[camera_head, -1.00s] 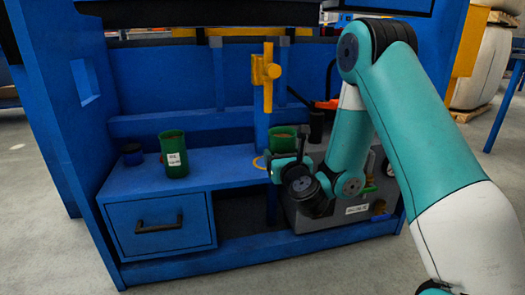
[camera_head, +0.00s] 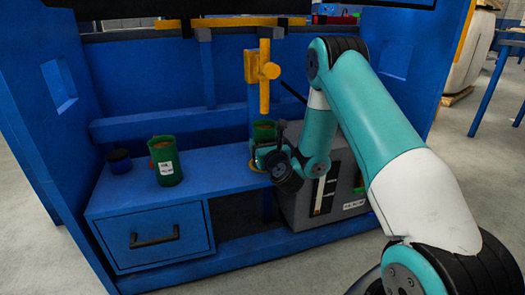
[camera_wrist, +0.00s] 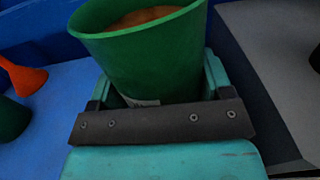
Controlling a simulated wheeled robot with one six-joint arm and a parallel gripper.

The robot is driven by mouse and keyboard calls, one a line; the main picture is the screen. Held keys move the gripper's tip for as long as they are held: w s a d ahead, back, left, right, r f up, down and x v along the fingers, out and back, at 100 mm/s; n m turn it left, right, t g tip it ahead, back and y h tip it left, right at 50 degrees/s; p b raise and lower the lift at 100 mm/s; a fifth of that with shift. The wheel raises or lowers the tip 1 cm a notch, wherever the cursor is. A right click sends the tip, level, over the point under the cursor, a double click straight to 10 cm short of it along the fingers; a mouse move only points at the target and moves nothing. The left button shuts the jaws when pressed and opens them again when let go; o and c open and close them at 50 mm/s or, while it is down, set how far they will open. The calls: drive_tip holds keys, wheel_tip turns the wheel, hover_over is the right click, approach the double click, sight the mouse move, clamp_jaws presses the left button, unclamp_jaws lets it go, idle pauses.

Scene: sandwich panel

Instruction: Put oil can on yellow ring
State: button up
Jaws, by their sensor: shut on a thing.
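A green can (camera_head: 264,130) with a brown-orange top is in my gripper (camera_head: 263,157), just below the yellow post. I take it to be the oil can; it stands roughly upright. The wrist view shows the green can (camera_wrist: 155,60) large between the jaws, with a bit of white label low on it. The yellow ring (camera_head: 257,168) shows only as a small arc at the bench's right end, below and partly behind my gripper. I cannot tell whether the can touches it. A similar green can (camera_head: 166,162) with a white label stands on the bench at left.
A blue bench (camera_head: 215,170) has free room between the left can and my gripper. A dark blue jar (camera_head: 119,161) stands at left. A yellow post fixture (camera_head: 264,75) hangs above the held can. A grey box (camera_head: 345,185) stands close at right.

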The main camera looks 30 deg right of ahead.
drive_tip(key=shift+f, duration=0.2)
drive_tip(key=shift+f, duration=0.2)
drive_tip(key=o, duration=1.2)
